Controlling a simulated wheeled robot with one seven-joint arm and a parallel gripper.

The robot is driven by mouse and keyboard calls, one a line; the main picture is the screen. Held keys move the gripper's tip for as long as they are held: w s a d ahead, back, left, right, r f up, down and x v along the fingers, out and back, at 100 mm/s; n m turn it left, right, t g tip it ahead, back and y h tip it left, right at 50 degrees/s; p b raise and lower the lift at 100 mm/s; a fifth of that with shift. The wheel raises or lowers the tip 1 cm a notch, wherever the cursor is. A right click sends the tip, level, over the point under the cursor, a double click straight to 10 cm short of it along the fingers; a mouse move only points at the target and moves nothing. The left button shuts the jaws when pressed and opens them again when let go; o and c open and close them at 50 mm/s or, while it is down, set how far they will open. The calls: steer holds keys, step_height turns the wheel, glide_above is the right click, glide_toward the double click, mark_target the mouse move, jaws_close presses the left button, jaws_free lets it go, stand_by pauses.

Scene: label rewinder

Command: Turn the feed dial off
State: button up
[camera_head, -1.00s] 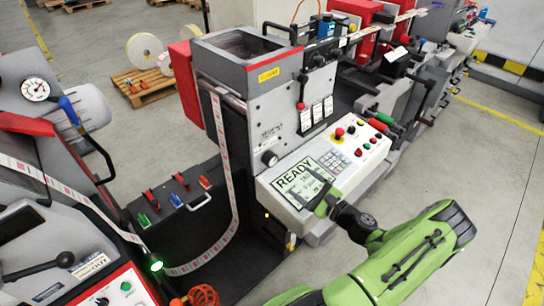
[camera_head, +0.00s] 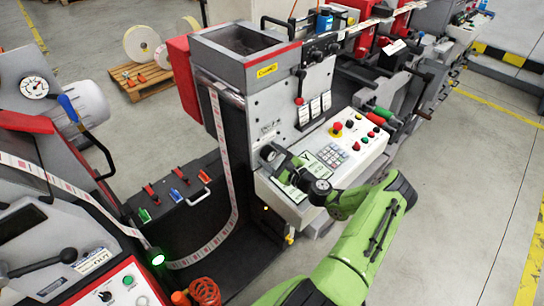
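A round black dial (camera_head: 267,152) sits on the grey front face of the middle machine, just above the left end of its sloped control panel (camera_head: 352,167). I cannot read its label or its pointer setting. My gripper (camera_head: 277,163) reaches across the panel from the lower right, with its tip right at the dial. I cannot tell whether it touches the dial. The fingers are small and partly overlap the dial, so their opening does not show clearly.
The panel carries a red button (camera_head: 337,126), a keypad (camera_head: 331,154) and several other buttons. Another panel with a black knob (camera_head: 105,296) is at lower left. A label web (camera_head: 232,190) hangs left of the dial. Open floor (camera_head: 450,200) lies to the right.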

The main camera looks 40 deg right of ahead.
steer(key=c, duration=0.7)
steer(key=shift+c, duration=0.2)
steer(key=shift+n, duration=0.3)
steer(key=n+b, duration=0.3)
steer(key=n, duration=0.1)
steer(key=shift+f+b, duration=0.2)
steer(key=shift+b, duration=0.2)
steer(key=shift+n+b, duration=1.25)
steer(key=shift+n, duration=0.45)
steer(key=shift+r, duration=0.1)
steer(key=o, duration=1)
steer(key=shift+o, duration=0.2)
